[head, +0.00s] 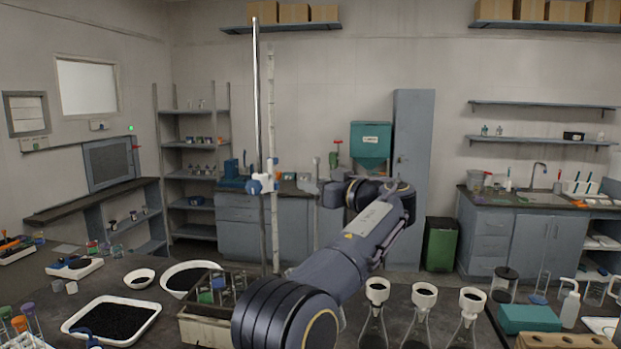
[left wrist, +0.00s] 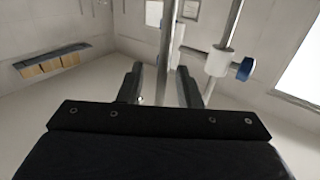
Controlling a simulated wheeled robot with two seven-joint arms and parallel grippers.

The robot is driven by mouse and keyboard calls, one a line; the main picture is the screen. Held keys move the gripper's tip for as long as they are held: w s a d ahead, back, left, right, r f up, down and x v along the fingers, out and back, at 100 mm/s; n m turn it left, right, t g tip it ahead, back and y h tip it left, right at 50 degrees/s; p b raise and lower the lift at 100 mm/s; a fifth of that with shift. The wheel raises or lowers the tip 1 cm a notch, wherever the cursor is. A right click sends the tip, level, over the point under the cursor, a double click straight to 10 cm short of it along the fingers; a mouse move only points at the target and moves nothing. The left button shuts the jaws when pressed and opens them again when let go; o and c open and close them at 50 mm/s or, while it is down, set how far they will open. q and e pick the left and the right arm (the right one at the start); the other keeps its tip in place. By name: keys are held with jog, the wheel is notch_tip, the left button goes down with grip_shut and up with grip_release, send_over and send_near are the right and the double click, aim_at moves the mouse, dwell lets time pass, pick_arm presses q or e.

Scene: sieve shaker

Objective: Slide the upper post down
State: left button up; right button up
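A tall shiny metal post (head: 256,90) stands upright at the centre left of the head view. A pale marked post (head: 272,120) stands close on its right. A white clamp with a blue knob (head: 262,184) sits at the posts; it also shows in the left wrist view, with its blue knob (left wrist: 245,69) to the right of the fingers. My left gripper (head: 308,184) is to the right of the clamp, at about its height. In the left wrist view its fingers (left wrist: 160,85) are apart, with an upright bar (left wrist: 165,50) showing between them. Contact cannot be told. My right gripper is not visible.
A green hopper (head: 371,142) and a tall grey cabinet (head: 411,170) stand behind. The air around the upper metal post is clear.

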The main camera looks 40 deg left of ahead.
pick_arm(q)
jog(key=shift+a, duration=0.55)
jog(key=shift+c, duration=0.2)
grip_shut()
notch_tip(320, 180, down, 13)
jog(key=b, duration=1.4)
jog(key=shift+r, duration=0.2)
jog(key=shift+f, duration=0.1)
